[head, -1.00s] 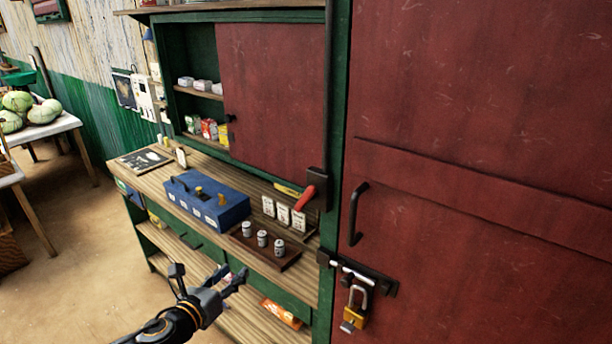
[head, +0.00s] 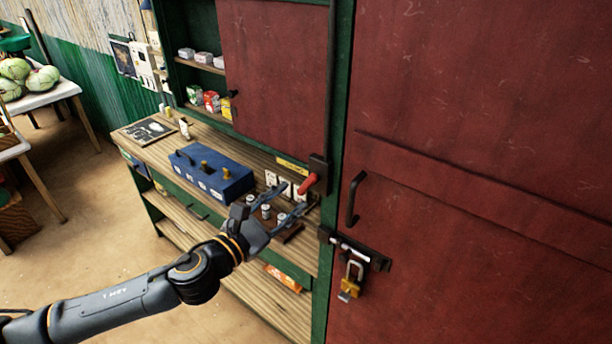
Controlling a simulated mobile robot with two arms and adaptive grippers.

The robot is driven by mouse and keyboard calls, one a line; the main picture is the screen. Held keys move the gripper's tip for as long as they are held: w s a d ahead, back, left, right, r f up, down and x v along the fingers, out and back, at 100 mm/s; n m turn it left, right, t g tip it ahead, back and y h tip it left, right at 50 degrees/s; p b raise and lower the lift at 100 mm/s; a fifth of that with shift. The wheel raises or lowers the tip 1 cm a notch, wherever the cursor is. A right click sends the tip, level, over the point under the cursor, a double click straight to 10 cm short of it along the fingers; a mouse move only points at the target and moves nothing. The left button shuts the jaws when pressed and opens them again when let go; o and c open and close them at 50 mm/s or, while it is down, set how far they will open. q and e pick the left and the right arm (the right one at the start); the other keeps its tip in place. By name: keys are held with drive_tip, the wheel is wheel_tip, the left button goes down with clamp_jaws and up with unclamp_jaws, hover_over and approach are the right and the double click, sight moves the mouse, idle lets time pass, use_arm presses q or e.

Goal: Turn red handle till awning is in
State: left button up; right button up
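The red handle (head: 308,184) sticks out of a dark bracket on the green post at the right end of the counter, beside the sliding red panel. My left gripper (head: 296,198) reaches in from the lower left, over the counter's right end. Its two fingers are spread apart, with nothing between them that I can make out. The fingertips are just left of and below the red handle, and I cannot tell whether they touch it. The awning does not show. My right gripper does not show.
A large red door with a black pull handle (head: 354,198) and a padlock (head: 351,281) stands on the right. On the counter (head: 160,139) are a blue box (head: 211,172), white cards and several small weights, partly behind my gripper. Cabbages lie on a table at far left.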

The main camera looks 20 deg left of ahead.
sight(304, 188)
use_arm(q)
drive_tip(key=p+x, duration=0.2)
drive_tip(key=x, duration=0.3)
drive_tip(key=shift+w+d+r, duration=0.1)
drive_tip(key=shift+w+d, duration=0.1)
drive_tip(key=shift+w, duration=0.1)
drive_tip(key=shift+w+d, duration=0.2)
drive_tip(key=shift+w, duration=0.25)
clamp_jaws()
